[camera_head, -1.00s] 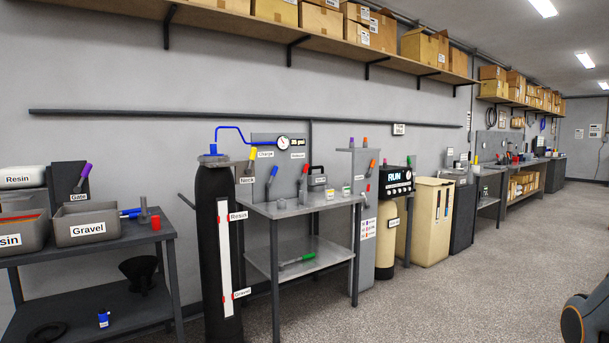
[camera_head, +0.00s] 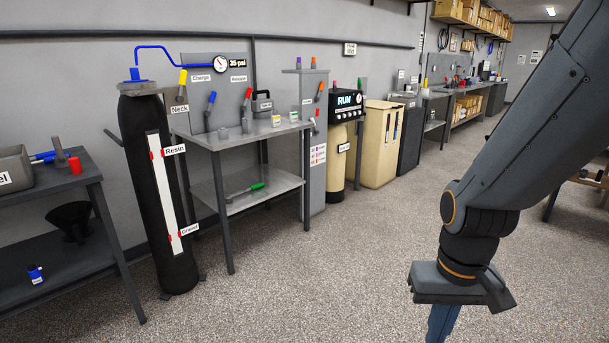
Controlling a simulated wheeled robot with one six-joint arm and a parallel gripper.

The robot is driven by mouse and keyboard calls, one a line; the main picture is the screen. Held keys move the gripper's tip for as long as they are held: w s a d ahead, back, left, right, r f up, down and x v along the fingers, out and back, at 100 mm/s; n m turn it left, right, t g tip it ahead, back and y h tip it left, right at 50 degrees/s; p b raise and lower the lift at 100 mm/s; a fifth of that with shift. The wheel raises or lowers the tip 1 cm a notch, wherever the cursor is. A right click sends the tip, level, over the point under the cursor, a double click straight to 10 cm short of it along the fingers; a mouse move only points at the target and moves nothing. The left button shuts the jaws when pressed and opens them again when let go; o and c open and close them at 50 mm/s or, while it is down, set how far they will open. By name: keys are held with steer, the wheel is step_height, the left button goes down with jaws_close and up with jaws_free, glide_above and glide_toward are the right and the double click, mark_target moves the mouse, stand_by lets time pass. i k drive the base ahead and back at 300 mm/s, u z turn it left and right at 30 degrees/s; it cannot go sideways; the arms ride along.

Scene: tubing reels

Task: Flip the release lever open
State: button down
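The release lever (camera_head: 247,97) has a red handle and stands tilted on the grey panel behind the middle bench. Its small label (camera_head: 238,78) appears to read "Release". A blue-handled lever (camera_head: 211,98) by the "Charge" label is to its left. A gauge (camera_head: 221,64) with a "35 psi" display is above them. My gripper (camera_head: 441,326) points down at the lower right, over the floor and well away from the lever. The bottom edge cuts off its fingertips, so its opening is hidden.
The middle bench (camera_head: 231,139) stands before the panel. The speckled floor (camera_head: 300,280) in front is clear.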

mark_target(244, 108)
steer(key=u, duration=0.45)
steer(key=i, duration=4.4)
steer(key=z, duration=0.45)
